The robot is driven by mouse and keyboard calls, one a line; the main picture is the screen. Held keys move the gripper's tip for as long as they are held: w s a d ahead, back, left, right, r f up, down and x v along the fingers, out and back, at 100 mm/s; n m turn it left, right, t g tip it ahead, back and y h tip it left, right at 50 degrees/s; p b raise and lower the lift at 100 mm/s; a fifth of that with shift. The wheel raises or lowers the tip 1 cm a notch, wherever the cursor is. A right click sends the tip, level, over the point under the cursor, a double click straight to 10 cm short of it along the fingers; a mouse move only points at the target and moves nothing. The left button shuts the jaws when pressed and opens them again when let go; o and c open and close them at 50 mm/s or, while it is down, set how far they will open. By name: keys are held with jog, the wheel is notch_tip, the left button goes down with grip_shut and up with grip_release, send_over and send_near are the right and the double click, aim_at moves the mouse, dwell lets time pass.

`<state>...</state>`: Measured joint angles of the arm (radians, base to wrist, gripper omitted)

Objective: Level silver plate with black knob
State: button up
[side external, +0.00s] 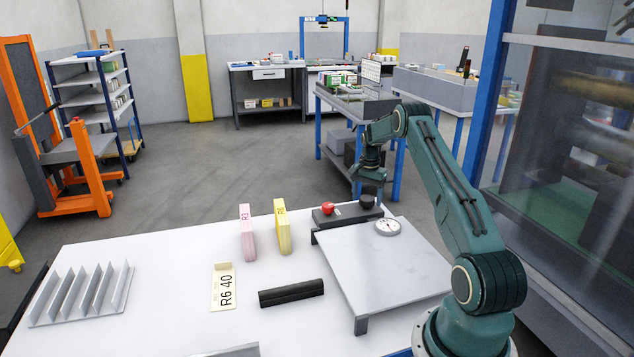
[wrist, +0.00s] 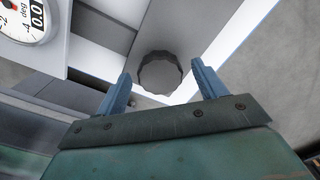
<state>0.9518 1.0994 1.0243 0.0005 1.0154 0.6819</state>
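The silver plate (side external: 385,275) stands on short legs at the right of the white table. A round dial gauge (side external: 387,227) sits on its far part. The gauge fills the top left corner of the wrist view (wrist: 24,20), marked in degrees, with part of its face cut off. The black knob (side external: 367,201) is on a dark control box behind the plate. In the wrist view the faceted knob (wrist: 160,74) lies beyond and between my fingertips. My gripper (side external: 371,190) is open, pointing down just above the knob. I cannot tell whether the fingers touch it.
A red knob (side external: 328,208) sits left of the black one on the control box (side external: 346,216). A pink block (side external: 246,233), a yellow block (side external: 282,228), a label card (side external: 223,287), a black bar (side external: 291,292) and a slotted rack (side external: 82,297) stand to the left.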

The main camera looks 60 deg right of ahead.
aim_at(366, 198)
jog(key=shift+r, duration=0.1)
notch_tip(366, 198, up, 14)
dwell(0.9)
jog(key=shift+a, duration=0.1)
